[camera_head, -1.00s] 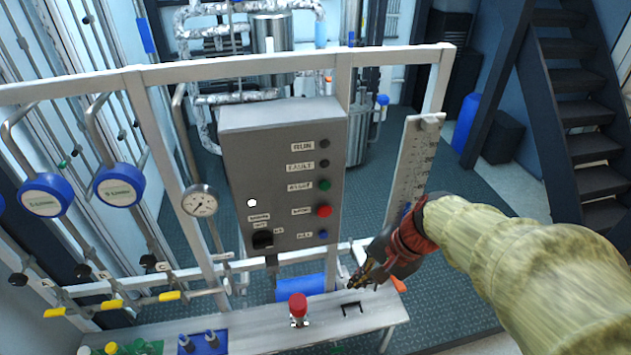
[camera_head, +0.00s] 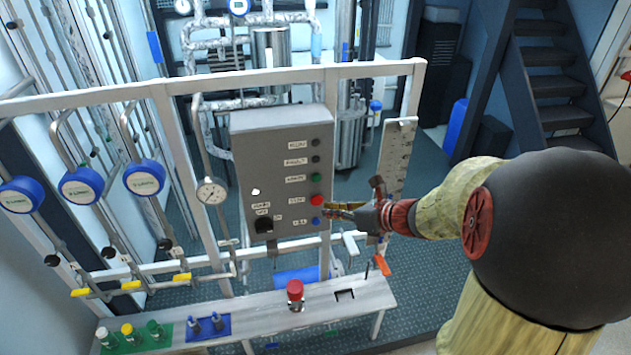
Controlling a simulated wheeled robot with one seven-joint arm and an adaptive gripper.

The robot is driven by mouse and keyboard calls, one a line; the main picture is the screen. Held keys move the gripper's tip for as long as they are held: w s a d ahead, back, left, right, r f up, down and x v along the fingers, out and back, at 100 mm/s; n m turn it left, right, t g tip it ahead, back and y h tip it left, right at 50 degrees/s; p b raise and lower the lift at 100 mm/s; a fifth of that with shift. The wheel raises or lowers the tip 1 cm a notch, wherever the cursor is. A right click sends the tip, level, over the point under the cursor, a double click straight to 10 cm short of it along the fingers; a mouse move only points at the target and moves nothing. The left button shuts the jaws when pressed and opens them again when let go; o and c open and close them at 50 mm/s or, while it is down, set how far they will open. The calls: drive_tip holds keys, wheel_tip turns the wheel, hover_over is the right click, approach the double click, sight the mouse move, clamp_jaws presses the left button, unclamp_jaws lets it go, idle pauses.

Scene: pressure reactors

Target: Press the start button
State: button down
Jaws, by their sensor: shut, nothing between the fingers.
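The grey control box (camera_head: 243,160) hangs on the white frame. Down its right side are two dark lamps labelled RUN (camera_head: 315,142) and FAULT (camera_head: 315,159), then the green start button (camera_head: 315,177), a red stop button (camera_head: 316,200) and a blue button (camera_head: 316,221). A black rotary switch (camera_head: 264,225) sits at the lower left. My gripper (camera_head: 326,209) is shut and empty. Its tips point left beside the panel's right edge, between the red and blue buttons in the picture and below the green one. I cannot tell whether they touch the panel.
A white perforated upright plate (camera_head: 398,160) stands right of the box, behind my gripper. Below is a bench (camera_head: 365,291) with a red-topped fitting (camera_head: 295,292). A round gauge (camera_head: 211,191) and white frame bars (camera_head: 170,135) are at the left.

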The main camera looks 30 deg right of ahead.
sight(316, 178)
drive_tip(key=w+d, duration=0.2)
drive_tip(key=w, duration=0.6)
drive_tip(key=shift+w, duration=0.15)
idle(0.4)
drive_tip(key=shift+w+d, duration=0.1)
drive_tip(key=shift+d, duration=0.05)
idle(1.2)
drive_tip(key=shift+w+d, duration=0.1)
drive_tip(key=shift+w, duration=0.2)
drive_tip(key=shift+w+d+r, duration=0.1)
drive_tip(key=shift+w+d, duration=0.05)
drive_tip(key=shift+w, duration=0.25)
idle(0.8)
drive_tip(key=shift+s, duration=0.1)
drive_tip(key=shift+s+a, duration=0.3)
drive_tip(key=shift+s, duration=0.45)
